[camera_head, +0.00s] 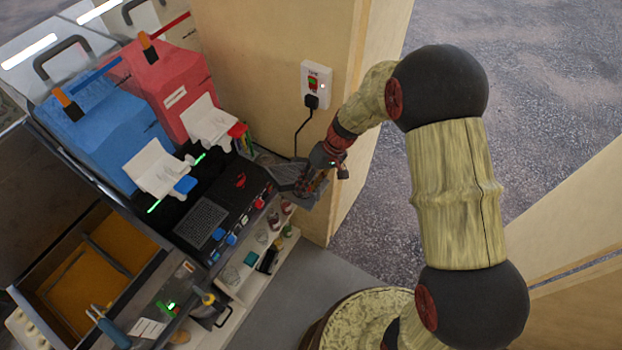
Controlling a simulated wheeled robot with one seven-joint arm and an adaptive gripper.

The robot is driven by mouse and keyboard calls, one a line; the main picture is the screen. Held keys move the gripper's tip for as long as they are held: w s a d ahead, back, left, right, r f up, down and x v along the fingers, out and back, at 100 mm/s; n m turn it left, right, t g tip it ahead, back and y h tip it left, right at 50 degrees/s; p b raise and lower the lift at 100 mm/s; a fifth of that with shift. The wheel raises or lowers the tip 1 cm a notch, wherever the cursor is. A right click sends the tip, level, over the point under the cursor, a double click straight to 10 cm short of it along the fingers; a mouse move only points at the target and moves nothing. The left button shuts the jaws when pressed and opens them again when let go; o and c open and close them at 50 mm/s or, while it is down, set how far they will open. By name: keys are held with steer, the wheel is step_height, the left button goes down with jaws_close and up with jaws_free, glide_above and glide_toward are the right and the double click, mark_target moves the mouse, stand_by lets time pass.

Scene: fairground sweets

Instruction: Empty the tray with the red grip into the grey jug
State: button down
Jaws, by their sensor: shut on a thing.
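My gripper (312,184) is at the right end of the counter, beside the wooden wall. It is shut on what looks like a grey tray (284,172), which sticks out to the left of the fingers. The fingers hide the tray's grip, so I cannot tell its colour. The tray's contents are too small to make out. A grey jug (212,309) with a dark handle, probably the task's jug, stands at the front of the counter, well to the lower left of my gripper.
A blue tank (95,125) and a red tank (165,85) with white taps stand at the back left. A socket (316,85) with a hanging cable is behind my gripper. An orange-brown basin (85,290) is at lower left.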

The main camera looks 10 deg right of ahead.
steer(key=t+h+b, duration=0.1)
steer(key=s+a+f+t+h+b, duration=0.1)
steer(key=t, duration=0.1)
steer(key=s+f+n+t+h, duration=0.1)
steer(key=t, duration=0.1)
steer(key=shift+s+a+f+b, duration=0.15)
steer(key=shift+b, duration=0.25)
stand_by(0.5)
